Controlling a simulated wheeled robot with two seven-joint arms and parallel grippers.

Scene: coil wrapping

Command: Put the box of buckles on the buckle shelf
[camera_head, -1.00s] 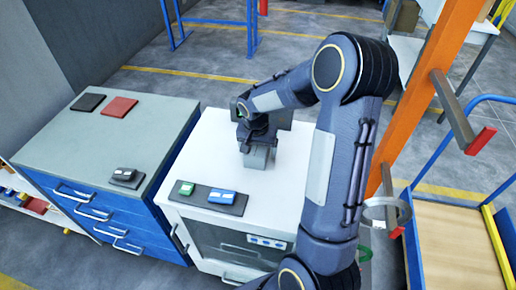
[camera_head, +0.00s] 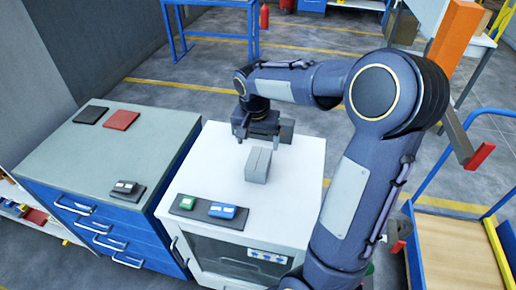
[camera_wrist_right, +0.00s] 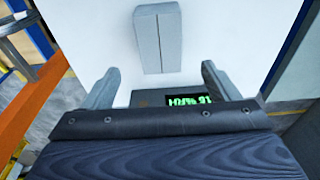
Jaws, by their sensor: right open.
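A small grey box (camera_head: 258,166) with a seam along its top stands on the white cabinet top (camera_head: 292,200). It is probably the box of buckles; no label shows. It also shows in the right wrist view (camera_wrist_right: 158,40), just past the fingertips and between their lines. My right gripper (camera_head: 259,138) is open and empty, behind the box in the head view and apart from it. Its two fingers show in the wrist view (camera_wrist_right: 160,72). I cannot tell which place is the buckle shelf. My left gripper is not in view.
A dark device with a green display (camera_wrist_right: 188,98) sits behind the gripper. A dark tray (camera_head: 184,204) with a green and a blue item lies at the cabinet's front. A blue drawer cabinet (camera_head: 130,150) stands left, a blue-railed cart (camera_head: 445,250) right.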

